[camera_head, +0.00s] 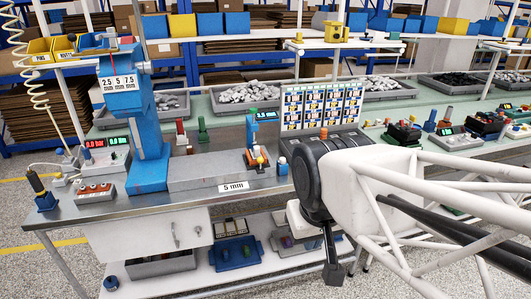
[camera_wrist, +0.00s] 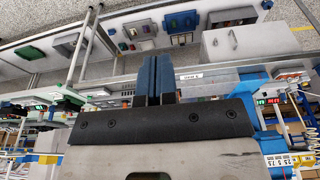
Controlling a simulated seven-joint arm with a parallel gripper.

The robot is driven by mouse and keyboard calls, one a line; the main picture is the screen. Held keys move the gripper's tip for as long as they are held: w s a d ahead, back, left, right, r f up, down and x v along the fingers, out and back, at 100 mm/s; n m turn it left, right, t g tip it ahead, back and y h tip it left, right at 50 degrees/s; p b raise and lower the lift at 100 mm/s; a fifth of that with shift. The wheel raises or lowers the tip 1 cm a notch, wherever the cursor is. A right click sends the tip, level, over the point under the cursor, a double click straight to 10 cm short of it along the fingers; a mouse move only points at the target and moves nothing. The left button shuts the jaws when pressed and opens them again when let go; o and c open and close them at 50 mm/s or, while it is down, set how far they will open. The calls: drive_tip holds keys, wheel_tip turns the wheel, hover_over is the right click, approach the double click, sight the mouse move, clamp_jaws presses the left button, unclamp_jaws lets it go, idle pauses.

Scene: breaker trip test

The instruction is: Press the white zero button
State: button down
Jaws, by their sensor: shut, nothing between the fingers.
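My gripper (camera_head: 333,268) hangs in front of the bench's front edge, at the lower shelf's height in the picture. In the wrist view my gripper (camera_wrist: 154,58) has its two dark blue fingers together, with nothing between them. I cannot make out a white zero button for certain in either view.
A panel of colored cards (camera_head: 320,105) stands behind my wrist.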

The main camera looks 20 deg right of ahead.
drive_tip(key=shift+w, duration=0.1)
drive_tip(key=m+t+y, duration=0.2)
drive_tip(key=t+y, duration=0.3)
drive_tip(key=y, duration=0.1)
hover_over(284, 158)
wheel_tip(284, 158, down, 8)
drive_tip(key=shift+r, duration=0.15)
drive_tip(key=shift+f, duration=4.45)
